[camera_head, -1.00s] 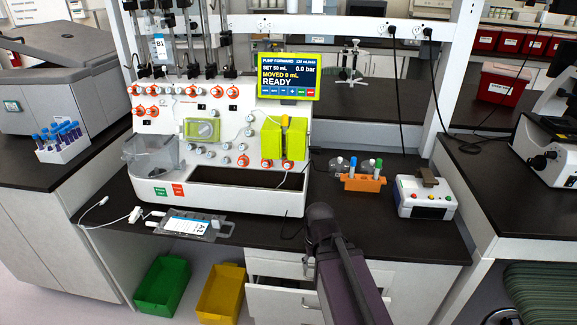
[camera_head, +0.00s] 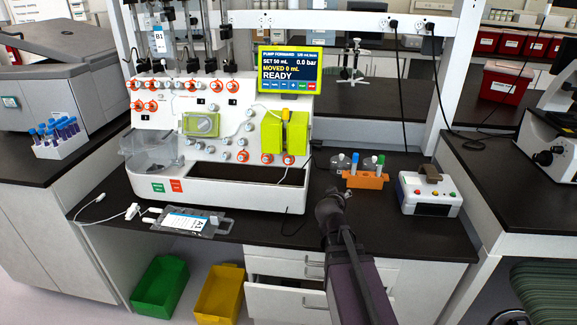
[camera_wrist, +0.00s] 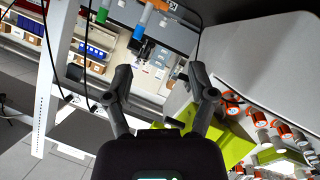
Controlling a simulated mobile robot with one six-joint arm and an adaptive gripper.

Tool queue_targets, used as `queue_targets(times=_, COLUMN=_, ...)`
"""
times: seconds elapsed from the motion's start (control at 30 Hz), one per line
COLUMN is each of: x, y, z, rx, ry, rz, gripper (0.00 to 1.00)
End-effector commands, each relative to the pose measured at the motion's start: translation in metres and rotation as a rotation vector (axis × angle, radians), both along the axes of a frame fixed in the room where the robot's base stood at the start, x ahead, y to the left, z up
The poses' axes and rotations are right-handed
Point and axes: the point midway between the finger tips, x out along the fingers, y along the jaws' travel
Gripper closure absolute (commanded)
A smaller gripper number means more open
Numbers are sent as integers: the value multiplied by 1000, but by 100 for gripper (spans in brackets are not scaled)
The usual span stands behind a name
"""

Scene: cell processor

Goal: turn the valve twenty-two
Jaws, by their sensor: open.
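The white cell processor (camera_head: 240,185) stands on the dark bench, with several round orange and grey valves on its front panel. Orange valves line the upper left, such as one (camera_head: 232,86), and the lower right, such as another (camera_head: 267,158). No number is readable, so I cannot tell which valve is twenty-two. My gripper (camera_head: 330,203) is right of the processor, above the bench front, apart from the panel. In the wrist view my gripper (camera_wrist: 160,78) is open with nothing between its fingers. Orange valves (camera_wrist: 285,131) show at that view's right, beyond the right finger.
A yellow-green block (camera_head: 285,138) juts from the panel beneath the screen (camera_head: 290,70), which reads READY. An orange tube rack (camera_head: 363,181) and a white box with buttons (camera_head: 430,195) stand to the right. A clear bag (camera_head: 190,222) lies at the bench front.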

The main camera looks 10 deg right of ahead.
Motion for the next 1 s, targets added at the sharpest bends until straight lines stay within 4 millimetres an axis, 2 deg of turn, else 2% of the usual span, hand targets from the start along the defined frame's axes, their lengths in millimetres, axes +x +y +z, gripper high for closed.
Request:
queue_targets(times=0.17, x=30, y=5, z=23, rx=-132, ry=-178, rz=142, gripper=28)
queue_targets(times=0.4, x=56, y=34, z=44, rx=-288, ry=-342, rz=405, gripper=28)
queue_targets(times=0.7, x=64, y=79, z=36, rx=-405, ry=-398, rz=746, gripper=28)
queue_targets(times=1.0, x=61, y=93, z=28, rx=-429, ry=-389, rz=864, gripper=28)
